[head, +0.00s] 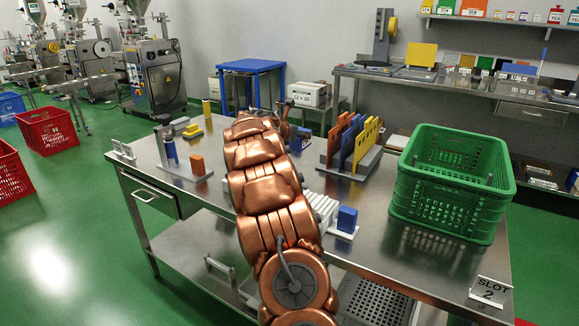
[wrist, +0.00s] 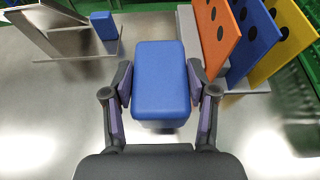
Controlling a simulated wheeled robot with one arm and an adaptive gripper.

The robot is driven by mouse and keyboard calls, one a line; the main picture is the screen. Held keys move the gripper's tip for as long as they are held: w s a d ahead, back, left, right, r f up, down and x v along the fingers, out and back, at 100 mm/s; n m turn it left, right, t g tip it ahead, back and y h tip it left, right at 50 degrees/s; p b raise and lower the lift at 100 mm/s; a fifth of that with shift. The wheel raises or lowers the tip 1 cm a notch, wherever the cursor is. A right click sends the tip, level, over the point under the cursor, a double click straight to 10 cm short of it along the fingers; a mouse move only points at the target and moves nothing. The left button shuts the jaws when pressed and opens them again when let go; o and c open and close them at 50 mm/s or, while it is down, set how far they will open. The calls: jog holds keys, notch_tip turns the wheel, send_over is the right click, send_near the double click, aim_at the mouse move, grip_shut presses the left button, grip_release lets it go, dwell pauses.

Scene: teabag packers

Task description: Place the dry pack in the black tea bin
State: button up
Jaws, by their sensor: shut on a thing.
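In the wrist view my gripper (wrist: 160,84) is shut on a blue block (wrist: 160,72), with one finger pad on each side of it. The block shows no readable label, so I cannot tell whether it is the dry pack. A green crate (head: 452,205) stands on the table at the right. No label naming a black tea bin is readable, so I cannot tell which container it is.
A rack with upright orange, blue and yellow panels (head: 367,146) stands left of the crate. Another blue block (head: 347,218) is on a white stand beside my arm; it also shows in the wrist view (wrist: 103,25). A "SLOT 2" sign (head: 490,292) is at the front right corner.

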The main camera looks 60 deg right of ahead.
notch_tip(320, 180, down, 9)
jog(key=shift+f+b, duration=0.1)
jog(key=shift+b, duration=0.75)
jog(key=shift+f, duration=0.2)
jog(key=o, duration=1.2)
jog(key=shift+o, duration=0.2)
jog(key=shift+r, duration=0.15)
jog(key=shift+w+a+r, duration=0.1)
jog(key=shift+a+r, duration=0.15)
jog(key=shift+a, duration=0.15)
jog(key=v, duration=1.1)
jog(key=shift+a, duration=0.1)
